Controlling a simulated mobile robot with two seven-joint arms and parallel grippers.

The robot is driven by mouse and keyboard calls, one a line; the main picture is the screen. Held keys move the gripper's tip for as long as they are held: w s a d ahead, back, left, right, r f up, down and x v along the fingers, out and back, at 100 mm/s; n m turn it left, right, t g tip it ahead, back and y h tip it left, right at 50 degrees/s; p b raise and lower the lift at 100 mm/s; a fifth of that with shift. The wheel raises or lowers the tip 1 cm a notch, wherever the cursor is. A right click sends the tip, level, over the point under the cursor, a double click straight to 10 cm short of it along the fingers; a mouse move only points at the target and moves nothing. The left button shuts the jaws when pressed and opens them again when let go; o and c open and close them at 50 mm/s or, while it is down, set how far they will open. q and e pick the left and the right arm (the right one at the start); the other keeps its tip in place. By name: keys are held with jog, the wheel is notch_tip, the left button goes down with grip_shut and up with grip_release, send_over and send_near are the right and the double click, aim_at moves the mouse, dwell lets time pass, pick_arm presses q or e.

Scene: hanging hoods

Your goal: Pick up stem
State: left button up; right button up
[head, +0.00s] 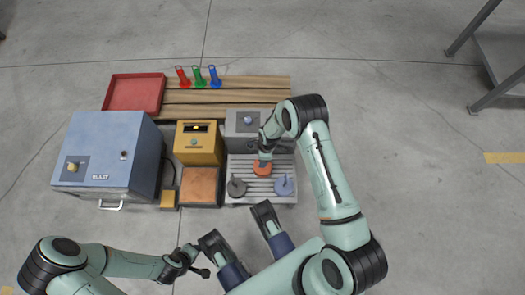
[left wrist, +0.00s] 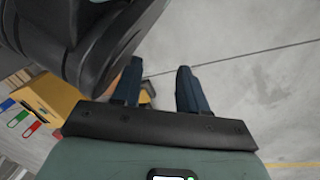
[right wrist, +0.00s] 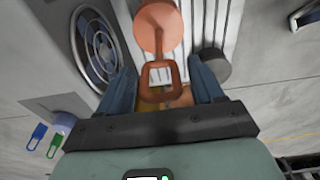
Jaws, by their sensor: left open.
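I take the stem to be the orange piece (head: 262,168) on the slatted grey rack. In the right wrist view it shows a round orange disc (right wrist: 158,27) with a thin rod and a loop handle (right wrist: 160,68). My right gripper (head: 263,157) is over it. The fingers stand apart either side of the loop in the right wrist view, and I see no clear contact. My left gripper (head: 201,262) is open and empty, low in the head view; its spread fingers (left wrist: 158,75) also show in the left wrist view.
A dark weight (head: 236,187) and a blue-grey weight (head: 284,187) flank the orange piece. The grey fan box (head: 235,122) stands behind. Left are a yellow box (head: 198,150), blue cabinet (head: 100,145) and red tray (head: 134,92). Coloured holders (head: 197,76) stand behind.

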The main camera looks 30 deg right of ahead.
grip_shut()
